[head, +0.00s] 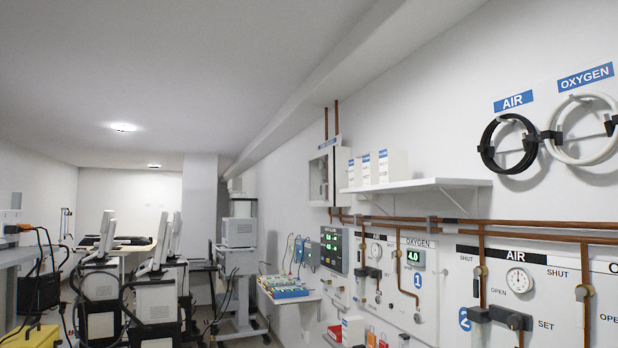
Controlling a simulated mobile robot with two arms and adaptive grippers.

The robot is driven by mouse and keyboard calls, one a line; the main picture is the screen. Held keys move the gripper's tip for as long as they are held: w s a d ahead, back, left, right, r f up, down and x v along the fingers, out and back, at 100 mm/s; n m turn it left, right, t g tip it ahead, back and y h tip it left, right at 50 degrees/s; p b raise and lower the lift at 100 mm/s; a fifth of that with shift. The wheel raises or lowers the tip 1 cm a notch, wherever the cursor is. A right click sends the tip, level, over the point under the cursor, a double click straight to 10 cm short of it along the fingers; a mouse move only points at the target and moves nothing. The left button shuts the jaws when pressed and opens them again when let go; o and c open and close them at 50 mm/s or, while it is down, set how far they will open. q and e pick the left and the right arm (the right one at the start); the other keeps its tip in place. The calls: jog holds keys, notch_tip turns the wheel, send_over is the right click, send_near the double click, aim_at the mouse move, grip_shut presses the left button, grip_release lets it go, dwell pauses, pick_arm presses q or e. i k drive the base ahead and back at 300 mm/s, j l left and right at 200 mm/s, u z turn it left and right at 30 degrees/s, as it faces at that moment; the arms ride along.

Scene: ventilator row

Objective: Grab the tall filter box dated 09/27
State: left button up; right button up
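Several white boxes stand upright in a row on the wall shelf (440,184). Three narrow faces with blue labels show: a right box (383,172), a middle box (366,174) and a left box (351,177). The right one looks tallest in the picture. Any dates on them are too small to read, so I cannot tell which one bears 09/27. Neither of my grippers is in view.
Copper pipes and gas panels (400,270) run along the right wall below the shelf. A white side table (288,297) holds colourful small items. Ventilator carts (155,300) crowd the left. Hose coils (508,143) hang at right.

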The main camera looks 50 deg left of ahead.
aim_at(371, 173)
jog(key=u, duration=1.2)
jog(key=i+j, duration=0.15)
jog(key=j, duration=0.25)
jog(key=i+j+z, duration=0.15)
jog(key=j, duration=0.2)
jog(key=i+j, duration=0.1)
jog(key=j, duration=0.3)
jog(key=i+j+z, duration=0.1)
jog(key=j, duration=0.3)
jog(key=i+j+z, duration=0.1)
jog(key=j, duration=0.3)
